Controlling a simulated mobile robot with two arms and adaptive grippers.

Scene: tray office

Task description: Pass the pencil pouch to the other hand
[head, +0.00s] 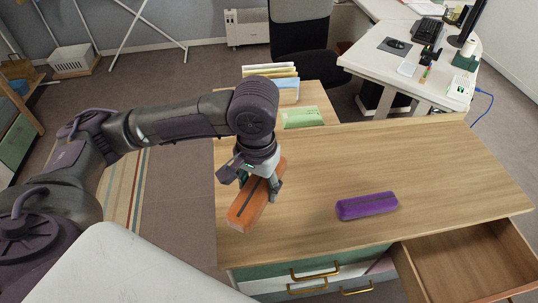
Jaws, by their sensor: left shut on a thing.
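An orange pouch (248,207) with a dark zip line is held by my left gripper (260,184), which points down and is shut on it. The pouch slants over the left part of the wooden desk top. I cannot tell whether it touches the desk. A purple pouch (367,205) with a dark zip line lies on the desk to the right, near the front edge. The task does not say which pouch is meant. My right gripper is not in view.
The wooden desk (440,165) has free room at its right and centre. An open drawer (470,268) juts out at the front right. A white desk (388,48) with a keyboard stands behind.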

